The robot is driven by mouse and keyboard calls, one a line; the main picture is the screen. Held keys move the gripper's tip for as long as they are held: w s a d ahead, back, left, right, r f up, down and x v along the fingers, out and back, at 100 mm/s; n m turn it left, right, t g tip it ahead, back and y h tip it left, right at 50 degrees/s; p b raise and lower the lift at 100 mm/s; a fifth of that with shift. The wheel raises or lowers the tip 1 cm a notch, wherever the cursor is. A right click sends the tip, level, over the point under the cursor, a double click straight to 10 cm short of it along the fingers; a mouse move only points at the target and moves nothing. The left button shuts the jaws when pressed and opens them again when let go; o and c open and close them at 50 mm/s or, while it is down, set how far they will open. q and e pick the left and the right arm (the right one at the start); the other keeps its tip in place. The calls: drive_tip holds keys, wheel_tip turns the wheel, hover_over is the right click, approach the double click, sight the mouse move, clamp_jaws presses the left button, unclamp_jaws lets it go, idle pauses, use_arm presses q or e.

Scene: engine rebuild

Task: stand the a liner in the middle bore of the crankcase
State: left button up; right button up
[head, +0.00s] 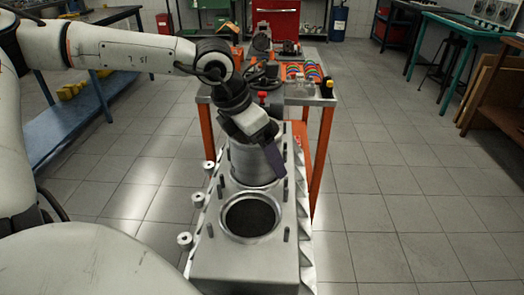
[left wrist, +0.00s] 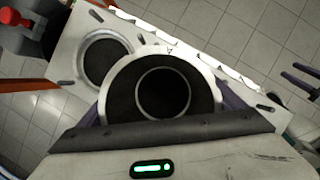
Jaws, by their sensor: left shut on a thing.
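The crankcase (head: 215,262) stands in front of me, its top deck lined with studs. Its near bore (head: 250,217) is empty and dark. The liner (head: 248,170), a grey open cylinder, is upright over the middle of the deck, and most of its length shows above it. My left gripper (head: 272,150) is shut on the liner's upper part. In the left wrist view I look down through the liner's pale rim (left wrist: 112,78), with an empty bore (left wrist: 105,62) beside it. The liner hides the middle bore, so I cannot tell whether its lower end has entered.
A table with orange legs (head: 318,150) stands just behind the crankcase, holding several parts and a yellow-black item (head: 326,88). A blue bench (head: 85,120) is at left. The tiled floor at right is clear.

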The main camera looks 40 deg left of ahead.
use_arm(q)
drive_tip(key=shift+f+b, duration=0.25)
drive_tip(key=shift+b, duration=0.1)
drive_tip(key=o, duration=1.1)
drive_tip(key=shift+r, duration=0.2)
drive_tip(key=shift+r, duration=0.85)
drive_tip(key=shift+r+p, duration=0.3)
drive_tip(key=shift+r, duration=0.1)
drive_tip(key=shift+o, duration=0.5)
